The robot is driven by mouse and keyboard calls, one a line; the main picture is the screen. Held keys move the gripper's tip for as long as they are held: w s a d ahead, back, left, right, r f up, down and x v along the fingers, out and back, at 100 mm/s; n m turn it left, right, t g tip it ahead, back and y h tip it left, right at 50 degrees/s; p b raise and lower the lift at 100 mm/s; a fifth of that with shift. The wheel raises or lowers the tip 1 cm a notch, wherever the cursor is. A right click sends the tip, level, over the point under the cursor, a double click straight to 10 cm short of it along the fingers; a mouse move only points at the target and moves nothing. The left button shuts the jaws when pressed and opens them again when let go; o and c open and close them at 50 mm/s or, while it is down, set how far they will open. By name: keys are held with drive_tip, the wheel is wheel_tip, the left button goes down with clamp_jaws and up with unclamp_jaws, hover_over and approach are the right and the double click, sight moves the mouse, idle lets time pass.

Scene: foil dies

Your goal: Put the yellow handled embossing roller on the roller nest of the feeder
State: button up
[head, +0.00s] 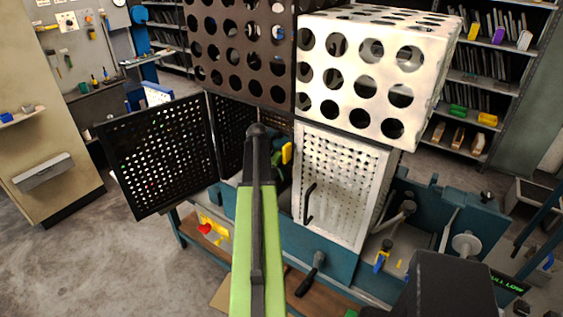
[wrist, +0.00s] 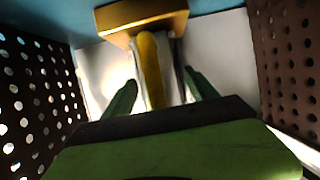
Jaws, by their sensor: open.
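In the wrist view a yellow bar (wrist: 151,68), which looks like the embossing roller's handle, stands between the two green fingers of my gripper (wrist: 160,88). The fingers are apart, with a gap on each side of the bar. A broad gold-yellow block (wrist: 142,16) lies across its far end. In the head view a small yellow part (head: 287,153) shows inside the feeder's left bay, beside my gripper (head: 278,163), which is mostly hidden by my arm. I cannot make out the roller nest.
A black perforated door (head: 160,152) stands open on the left; a white perforated door (head: 338,190) covers the bay to the right. Dark perforated walls (wrist: 35,95) (wrist: 290,65) flank my gripper. A white perforated box (head: 370,75) is above. Tools stand in the right bay.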

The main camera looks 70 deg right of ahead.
drive_tip(key=p+v, duration=0.5)
drive_tip(key=v, duration=0.1)
drive_tip(key=shift+r+p, duration=0.3)
drive_tip(key=shift+r, duration=0.1)
drive_tip(key=shift+a+r+p, duration=0.2)
drive_tip(key=shift+r+p, duration=0.1)
drive_tip(key=shift+r, duration=0.05)
drive_tip(key=shift+f, duration=0.1)
drive_tip(key=shift+w+a, duration=0.1)
